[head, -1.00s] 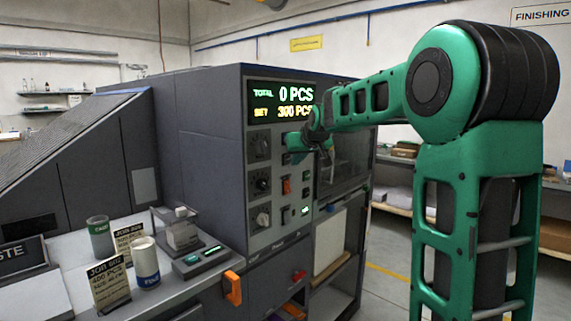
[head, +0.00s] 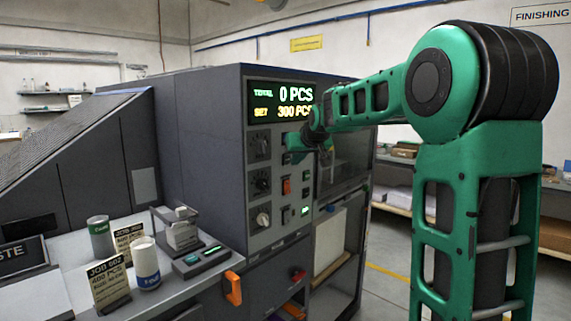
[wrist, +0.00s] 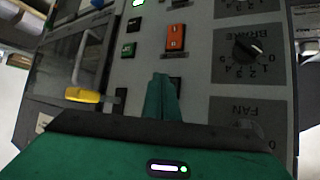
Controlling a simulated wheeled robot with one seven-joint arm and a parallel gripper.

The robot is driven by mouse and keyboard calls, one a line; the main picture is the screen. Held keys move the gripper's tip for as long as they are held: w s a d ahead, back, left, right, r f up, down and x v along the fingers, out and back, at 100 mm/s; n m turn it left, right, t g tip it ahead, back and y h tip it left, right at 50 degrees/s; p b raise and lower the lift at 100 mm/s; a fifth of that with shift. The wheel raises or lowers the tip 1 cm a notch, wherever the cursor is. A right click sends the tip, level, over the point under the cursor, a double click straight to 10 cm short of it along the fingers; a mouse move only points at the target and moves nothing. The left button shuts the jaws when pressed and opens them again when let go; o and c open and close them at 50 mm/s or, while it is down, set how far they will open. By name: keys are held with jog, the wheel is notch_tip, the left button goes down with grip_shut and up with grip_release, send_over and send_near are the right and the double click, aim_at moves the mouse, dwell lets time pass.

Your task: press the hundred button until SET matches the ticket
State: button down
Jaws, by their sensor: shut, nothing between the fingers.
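The panel display (head: 281,103) reads TOTAL 0 PCS and SET 300 PCS, with my arm close to its right edge. The ticket (head: 108,284) on the side table reads JOB 602, 400 PCS. My gripper (wrist: 163,88) is shut and empty in front of the control panel (wrist: 195,70). Its fingertips appear just below the red switch (wrist: 176,38) in the wrist view; I cannot tell whether they touch anything. Small green buttons (wrist: 129,50) sit left of that switch. Their labels are too small to read, so I cannot tell which is the hundred button.
Knobs (wrist: 249,47) line the panel beside the switch. A yellow handle (wrist: 83,95) is on the windowed door at left. The side table holds a white-and-blue can (head: 146,263), a grey-green can (head: 100,238) and a small scale (head: 201,259). Open floor lies right of the machine.

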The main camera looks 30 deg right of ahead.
jog(key=shift+w+a, duration=0.1)
jog(key=shift+w, duration=0.2)
jog(key=shift+w+a+r, duration=0.1)
jog(key=shift+w+a, duration=0.1)
jog(key=shift+w, duration=0.25)
dwell(0.8)
dwell(0.4)
jog(key=shift+s+d, duration=0.3)
jog(key=shift+s, duration=0.55)
jog(key=s, duration=0.1)
jog(key=s+d, duration=0.1)
jog(key=s, duration=0.2)
jog(key=shift+s+d, duration=0.35)
dwell(0.6)
